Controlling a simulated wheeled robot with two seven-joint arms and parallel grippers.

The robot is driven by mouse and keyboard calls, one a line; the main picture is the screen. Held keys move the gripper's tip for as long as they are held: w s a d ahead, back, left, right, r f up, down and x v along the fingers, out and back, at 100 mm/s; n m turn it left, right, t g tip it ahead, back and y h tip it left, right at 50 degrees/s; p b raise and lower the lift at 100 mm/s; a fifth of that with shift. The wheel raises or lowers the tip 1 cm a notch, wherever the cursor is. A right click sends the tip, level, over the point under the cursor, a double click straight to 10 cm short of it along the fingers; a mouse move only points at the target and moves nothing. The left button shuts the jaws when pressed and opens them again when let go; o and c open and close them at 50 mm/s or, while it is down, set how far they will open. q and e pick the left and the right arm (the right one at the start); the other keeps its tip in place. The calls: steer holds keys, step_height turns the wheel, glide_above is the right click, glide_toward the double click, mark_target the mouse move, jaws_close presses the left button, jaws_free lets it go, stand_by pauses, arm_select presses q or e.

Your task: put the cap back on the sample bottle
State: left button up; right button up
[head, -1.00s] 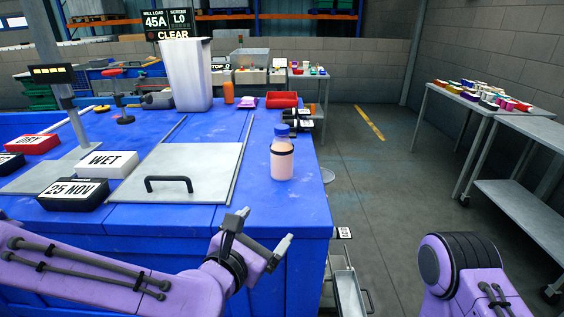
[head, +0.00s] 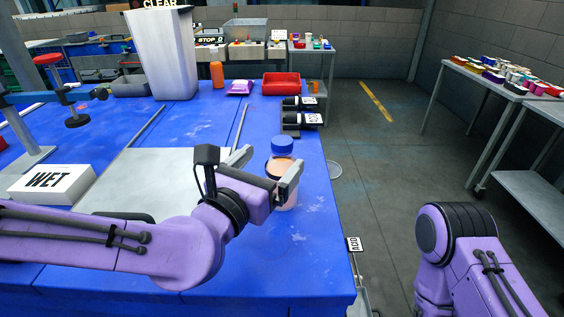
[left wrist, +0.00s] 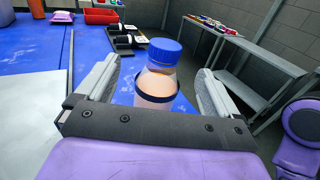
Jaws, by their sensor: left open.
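The sample bottle (head: 287,196) stands upright near the right edge of the blue table, pale pink with a dark band. A blue cap (head: 283,146) sits at its top; I cannot tell how tightly it is seated. My left gripper (head: 265,168) is open at the bottle, and its fingers partly hide it in the head view. In the left wrist view the bottle (left wrist: 156,86) and blue cap (left wrist: 165,51) show between the open fingers, with a gap on both sides. My right gripper is out of view; only part of that arm shows.
Black items (head: 302,120), a red tray (head: 281,84) and an orange bottle (head: 217,75) stand farther back. The table's right edge is close to the bottle.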

arm_select(q)
steer(key=shift+s+r, duration=0.25)
steer(key=shift+s, duration=0.2)
step_height(320, 180, down, 8)
steer(key=shift+w+f+b, duration=0.1)
steer(key=shift+f+b, duration=0.15)
steer(key=shift+b, duration=0.6)
steer(key=shift+w+d+r, duration=0.2)
steer(key=shift+w, duration=0.25)
steer(key=shift+w+d, duration=0.2)
steer(key=shift+w, duration=0.15)
steer(key=shift+p, duration=0.3)
steer(key=p+x, duration=0.1)
steer(key=x, duration=0.5)
steer(key=shift+s, duration=0.1)
steer(key=shift+c, duration=0.3)
